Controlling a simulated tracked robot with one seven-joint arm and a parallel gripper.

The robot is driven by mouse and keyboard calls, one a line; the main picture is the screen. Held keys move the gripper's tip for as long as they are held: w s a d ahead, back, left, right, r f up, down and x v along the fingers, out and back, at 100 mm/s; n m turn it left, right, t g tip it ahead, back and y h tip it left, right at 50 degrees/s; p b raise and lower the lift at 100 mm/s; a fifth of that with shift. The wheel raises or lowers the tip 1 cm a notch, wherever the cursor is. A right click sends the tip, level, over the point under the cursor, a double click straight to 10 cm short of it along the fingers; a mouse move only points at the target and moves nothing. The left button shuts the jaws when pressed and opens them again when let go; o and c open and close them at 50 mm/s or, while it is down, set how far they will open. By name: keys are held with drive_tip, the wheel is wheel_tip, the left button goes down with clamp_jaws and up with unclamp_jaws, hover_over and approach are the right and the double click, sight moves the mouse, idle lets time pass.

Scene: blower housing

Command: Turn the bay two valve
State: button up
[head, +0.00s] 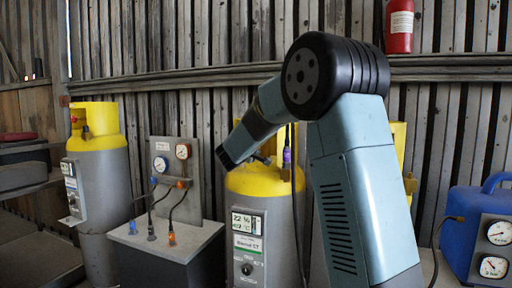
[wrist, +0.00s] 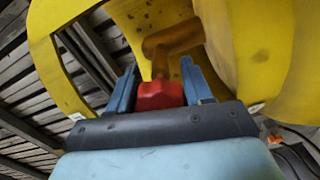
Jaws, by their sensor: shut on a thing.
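A red valve knob (wrist: 158,95) on a brass valve body (wrist: 172,38) sits inside a yellow collar in the wrist view. My gripper (wrist: 158,82) is shut on the red knob, with one blue finger on each side. In the head view my arm reaches down to the middle cylinder (head: 262,182), which is grey with a yellow top and collar. My fingertips and this valve are hidden there behind my wrist and the collar. The cylinder carries a display panel (head: 247,245) with a dark knob. I cannot read a bay number.
Another yellow-topped cylinder (head: 97,170) stands left, and a third (head: 398,135) is mostly hidden behind my arm. A gauge panel (head: 173,165) with hanging hoses stands on a grey box (head: 165,238). A blue unit (head: 480,225) with gauges is right. A fire extinguisher (head: 399,27) hangs above.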

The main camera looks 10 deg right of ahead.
drive_tip(key=shift+d+f, duration=0.1)
drive_tip(key=shift+f, duration=0.3)
drive_tip(key=o, duration=1)
drive_tip(key=shift+r, duration=0.2)
drive_tip(key=shift+s, duration=0.1)
drive_tip(key=v, duration=1.3)
drive_tip(key=shift+s+a, duration=0.2)
drive_tip(key=shift+a, duration=0.1)
